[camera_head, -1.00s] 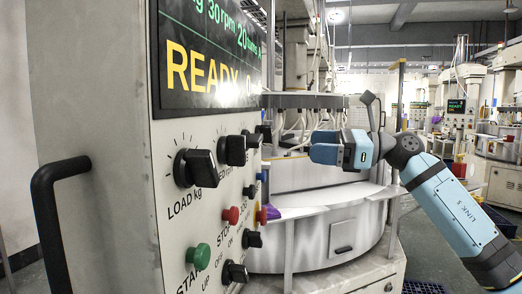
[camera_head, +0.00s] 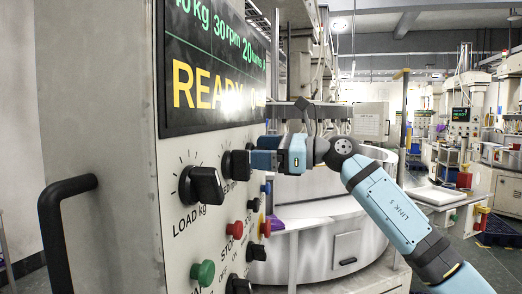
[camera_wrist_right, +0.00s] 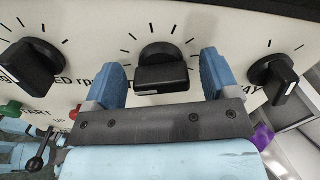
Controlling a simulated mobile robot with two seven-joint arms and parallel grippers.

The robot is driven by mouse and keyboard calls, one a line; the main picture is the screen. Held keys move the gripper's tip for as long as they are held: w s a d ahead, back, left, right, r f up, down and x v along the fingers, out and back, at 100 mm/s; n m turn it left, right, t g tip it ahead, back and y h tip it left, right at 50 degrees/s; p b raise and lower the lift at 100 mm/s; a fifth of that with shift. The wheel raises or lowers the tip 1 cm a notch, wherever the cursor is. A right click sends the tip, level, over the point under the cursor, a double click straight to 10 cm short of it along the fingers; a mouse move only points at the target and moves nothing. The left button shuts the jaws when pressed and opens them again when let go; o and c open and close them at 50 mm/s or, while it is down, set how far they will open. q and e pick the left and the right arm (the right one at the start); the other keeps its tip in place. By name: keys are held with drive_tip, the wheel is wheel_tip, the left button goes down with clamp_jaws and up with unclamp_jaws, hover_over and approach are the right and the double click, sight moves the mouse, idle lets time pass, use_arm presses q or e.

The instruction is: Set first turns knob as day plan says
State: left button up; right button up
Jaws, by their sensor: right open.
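The machine's control panel (camera_head: 175,240) carries a row of black knobs. The LOAD kg knob (camera_head: 205,185) is nearest in the head view, with a second knob (camera_head: 236,165) beyond it. My right gripper (camera_head: 266,152) is at the panel past that one and hides the knob there. In the right wrist view the open fingers (camera_wrist_right: 162,68) stand on either side of a middle black knob (camera_wrist_right: 162,76), with gaps left and right. Its grip bar lies nearly level; its label is hidden. A knob beside "ED rpm" (camera_wrist_right: 32,65) is at left, another (camera_wrist_right: 273,78) at right. My left gripper is out of view.
The display (camera_head: 212,65) shows kg, 30 rpm, 20 and a partly unreadable word, with yellow READY. Below the knobs are a green START button (camera_head: 202,272), a red button (camera_head: 236,229) and small black switches. A black handle (camera_head: 50,215) juts from the cabinet at left.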

drive_tip(key=shift+a, duration=0.15)
drive_tip(key=c, duration=0.9)
